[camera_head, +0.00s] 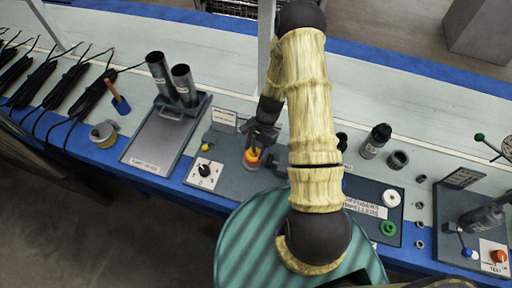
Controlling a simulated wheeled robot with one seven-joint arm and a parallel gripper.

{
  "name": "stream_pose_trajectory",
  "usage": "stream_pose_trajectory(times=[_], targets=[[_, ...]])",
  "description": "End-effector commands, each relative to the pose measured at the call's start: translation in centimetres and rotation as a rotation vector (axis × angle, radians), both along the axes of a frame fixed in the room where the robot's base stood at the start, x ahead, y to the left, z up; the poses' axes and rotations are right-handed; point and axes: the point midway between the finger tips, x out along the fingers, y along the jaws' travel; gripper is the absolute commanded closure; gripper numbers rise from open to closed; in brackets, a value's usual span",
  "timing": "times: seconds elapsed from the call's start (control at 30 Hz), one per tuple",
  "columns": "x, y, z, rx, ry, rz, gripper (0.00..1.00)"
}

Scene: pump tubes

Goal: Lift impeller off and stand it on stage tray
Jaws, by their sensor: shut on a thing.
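My gripper (258,139) points down over a grey fixture (225,172) with a black dial. It is shut on a small yellow-orange part (253,155), which looks like the impeller. The part is at a round seat on the fixture; whether it is clear of the seat is too small to tell. The gripper hides its upper side. A dark tray (362,188) to the right has a label that seems to read diffusers and impellers. A white ring (391,198) and a green ring (388,228) lie on it. My forearm covers the tray's left side.
Two dark tubes (183,84) stand at the back of a grey tray (150,143) on the left. Dark cylinders (375,141) stand behind the labelled tray. A test stand (485,218) is at the far right. Cables and a blue-handled brush (118,97) lie at left.

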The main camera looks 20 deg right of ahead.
Motion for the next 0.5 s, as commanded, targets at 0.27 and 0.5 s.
stream_pose_trajectory(times=[0.27, 0.5], targets=[[0.0, 0.01, 0.53, 0.0, 0.0, 0.0, 0.85], [-0.01, 0.01, 0.91, 0.0, 0.0, 0.0, 0.85]])
